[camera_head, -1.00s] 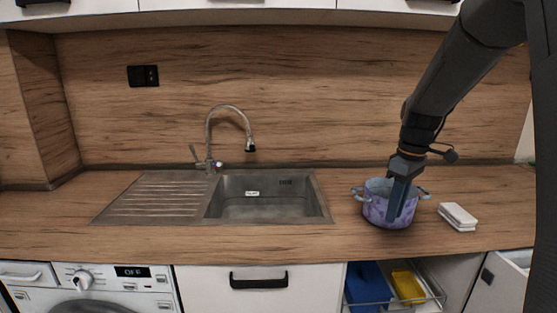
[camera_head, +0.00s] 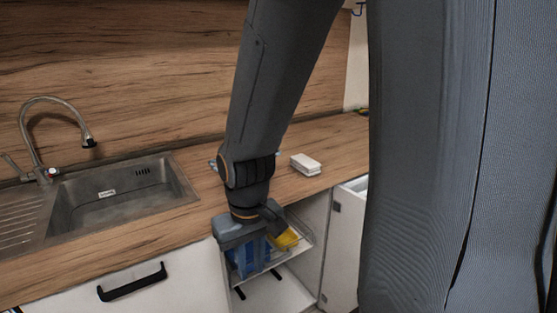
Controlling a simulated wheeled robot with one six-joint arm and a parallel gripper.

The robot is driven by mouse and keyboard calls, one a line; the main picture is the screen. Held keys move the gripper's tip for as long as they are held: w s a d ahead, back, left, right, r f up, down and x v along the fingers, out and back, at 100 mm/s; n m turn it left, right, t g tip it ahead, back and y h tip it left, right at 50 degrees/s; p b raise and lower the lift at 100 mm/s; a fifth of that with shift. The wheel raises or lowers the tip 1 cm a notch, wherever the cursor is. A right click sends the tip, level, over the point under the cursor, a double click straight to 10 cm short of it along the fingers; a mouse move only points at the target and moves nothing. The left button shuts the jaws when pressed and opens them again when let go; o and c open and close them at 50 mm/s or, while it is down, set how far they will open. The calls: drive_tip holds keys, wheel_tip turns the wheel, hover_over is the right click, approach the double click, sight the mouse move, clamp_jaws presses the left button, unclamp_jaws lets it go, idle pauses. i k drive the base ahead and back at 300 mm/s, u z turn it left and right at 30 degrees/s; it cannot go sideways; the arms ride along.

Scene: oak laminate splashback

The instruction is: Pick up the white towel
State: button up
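The white towel (camera_head: 306,164) is a small folded white stack lying on the wooden counter, just right of my arm. My gripper (camera_head: 245,252) points down in front of the counter edge, over the open pull-out drawer, below and left of the towel and apart from it. Its fingers blend with the blue things behind them, so I cannot tell whether they are open or shut. The pot on the counter is almost wholly hidden behind my arm; only a bit of its light blue handle (camera_head: 213,165) shows.
The sink (camera_head: 120,195) and its tap (camera_head: 35,135) are at the left. Below the counter, a pull-out wire drawer holds a blue thing (camera_head: 246,260) and a yellow thing (camera_head: 286,239). An open cabinet door (camera_head: 346,235) stands to the right. My own body blocks the right side.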

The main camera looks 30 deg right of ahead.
sight(309, 167)
drive_tip(key=z, duration=0.7)
drive_tip(key=k, duration=0.45)
drive_tip(key=u, duration=0.15)
drive_tip(key=i, duration=1.1)
drive_tip(key=z, duration=1.05)
